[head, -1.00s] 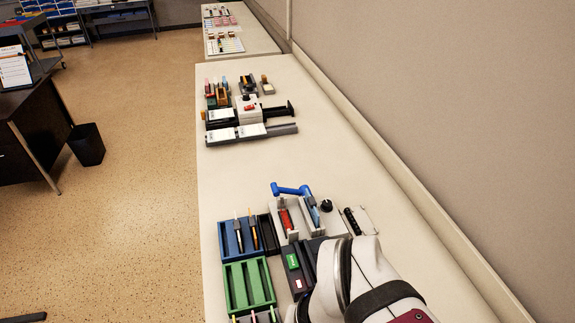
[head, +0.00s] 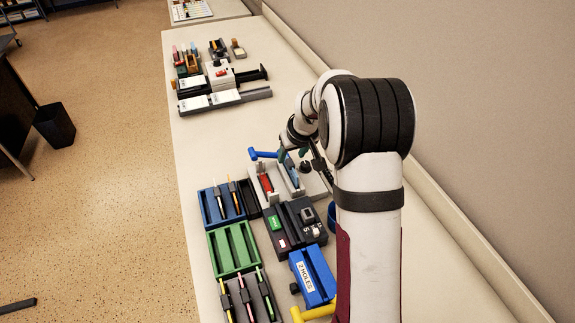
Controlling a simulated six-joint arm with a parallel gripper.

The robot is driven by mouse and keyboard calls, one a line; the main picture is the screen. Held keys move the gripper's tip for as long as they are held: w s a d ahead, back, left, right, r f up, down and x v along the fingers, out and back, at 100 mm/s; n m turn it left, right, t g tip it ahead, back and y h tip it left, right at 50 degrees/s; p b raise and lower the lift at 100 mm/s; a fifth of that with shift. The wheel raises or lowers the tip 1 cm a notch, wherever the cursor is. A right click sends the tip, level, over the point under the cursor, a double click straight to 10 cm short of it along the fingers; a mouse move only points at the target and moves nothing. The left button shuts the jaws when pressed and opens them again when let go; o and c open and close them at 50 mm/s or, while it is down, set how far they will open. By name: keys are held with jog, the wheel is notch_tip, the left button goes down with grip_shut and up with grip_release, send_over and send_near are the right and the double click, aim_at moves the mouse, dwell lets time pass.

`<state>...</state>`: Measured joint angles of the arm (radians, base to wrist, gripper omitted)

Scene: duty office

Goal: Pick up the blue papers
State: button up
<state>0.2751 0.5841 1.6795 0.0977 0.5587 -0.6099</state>
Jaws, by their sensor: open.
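I cannot identify any blue papers for certain. A pale blue piece (head: 293,176) lies in the right slot of a white two-slot holder (head: 254,186); whether it is paper is too small to tell. A red item (head: 266,182) is in the left slot, and a blue handle (head: 262,154) sticks out at the holder's far end. My gripper (head: 312,161) is small and partly hidden by my arm. It is open, above the counter by the far right end of the holder. I see nothing held in it.
A blue tray (head: 207,207), a green tray (head: 217,254) and a dark pen tray line the counter's left edge. A blue hole punch (head: 312,277) with a yellow handle (head: 318,313) stands near my arm. The counter's middle stretch (head: 222,145) is clear; a wall bounds its right.

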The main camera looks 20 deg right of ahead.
aim_at(291, 162)
jog(key=x, duration=0.5)
jog(key=shift+d+f, duration=0.1)
jog(key=shift+f, duration=0.25)
grip_shut()
